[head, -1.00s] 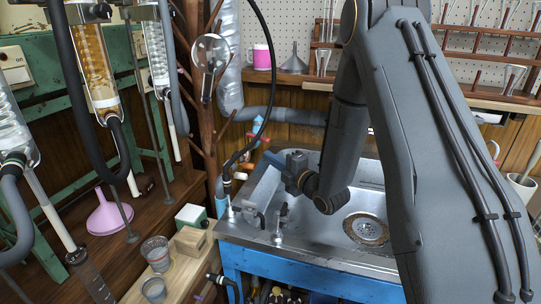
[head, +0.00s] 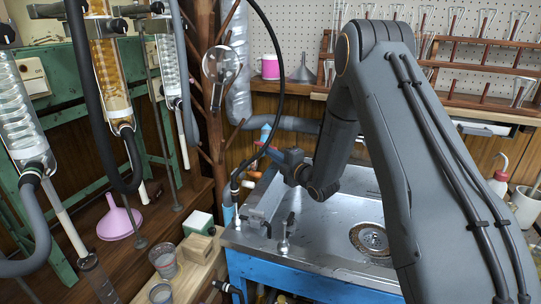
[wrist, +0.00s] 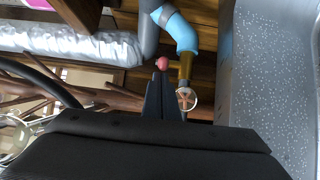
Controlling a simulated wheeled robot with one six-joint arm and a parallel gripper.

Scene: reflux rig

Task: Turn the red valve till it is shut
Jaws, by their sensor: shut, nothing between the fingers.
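A red rounded knob (wrist: 162,63), which looks like part of the red valve, shows in the wrist view beside a brass pipe (wrist: 186,68) under a light blue pipe (wrist: 176,30). A small pale handwheel (wrist: 186,100) with reddish spokes sits just right of my fingers. My gripper (wrist: 161,76) is shut and empty. Its tips appear right at the red knob; I cannot tell whether they touch it. In the head view my gripper (head: 272,153) is at the light blue pipe (head: 266,133) behind the sink's left back corner, and the valve is mostly hidden there.
The steel sink (head: 330,232) lies below my arm. A black hose (head: 283,75) arcs down close to my gripper. Brown branches (wrist: 95,100) and a silver duct (wrist: 70,47) are to the left in the wrist view. Glass condensers (head: 22,118) hang at far left.

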